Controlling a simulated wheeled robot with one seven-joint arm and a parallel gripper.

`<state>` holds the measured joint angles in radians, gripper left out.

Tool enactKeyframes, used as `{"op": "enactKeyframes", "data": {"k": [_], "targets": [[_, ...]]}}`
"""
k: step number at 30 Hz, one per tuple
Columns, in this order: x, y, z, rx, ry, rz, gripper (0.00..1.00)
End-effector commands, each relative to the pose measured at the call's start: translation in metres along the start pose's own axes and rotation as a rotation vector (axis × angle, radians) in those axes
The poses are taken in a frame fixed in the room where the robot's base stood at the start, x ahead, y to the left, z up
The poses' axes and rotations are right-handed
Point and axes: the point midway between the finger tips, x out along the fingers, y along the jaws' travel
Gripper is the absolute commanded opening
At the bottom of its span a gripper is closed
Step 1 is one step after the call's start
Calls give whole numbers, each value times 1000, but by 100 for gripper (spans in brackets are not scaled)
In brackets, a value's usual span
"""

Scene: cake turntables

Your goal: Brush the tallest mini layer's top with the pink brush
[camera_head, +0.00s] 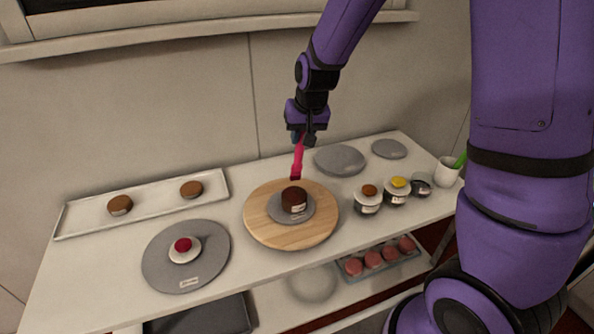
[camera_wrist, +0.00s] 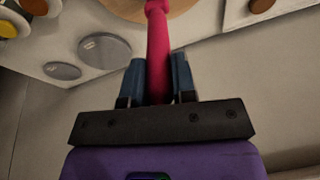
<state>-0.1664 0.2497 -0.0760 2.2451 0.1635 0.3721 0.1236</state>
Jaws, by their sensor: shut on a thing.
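In the wrist view the pink brush (camera_wrist: 158,50) runs between the fingers of my gripper (camera_wrist: 158,75). A low red mini layer (camera_head: 183,245) sits on a white disc on the grey turntable (camera_head: 163,271) at left. The dark layer looks taller.
A white tray (camera_head: 76,225) with two brown rounds stands at back left. Several jars (camera_head: 368,203) and a white cup (camera_head: 447,172) stand at right. Grey discs (camera_head: 340,160) lie at the back. A lower shelf holds a tray of pink rounds (camera_head: 373,260).

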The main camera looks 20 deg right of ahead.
Motion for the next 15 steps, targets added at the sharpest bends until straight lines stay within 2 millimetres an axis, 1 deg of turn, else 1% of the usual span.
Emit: {"op": "enactKeyframes", "data": {"k": [5,7,15], "targets": [[0,0,-1,0,0,0,0],[1,0,-4,0,0,0,0],[11,-4,-34,1,-1,1,0]]}}
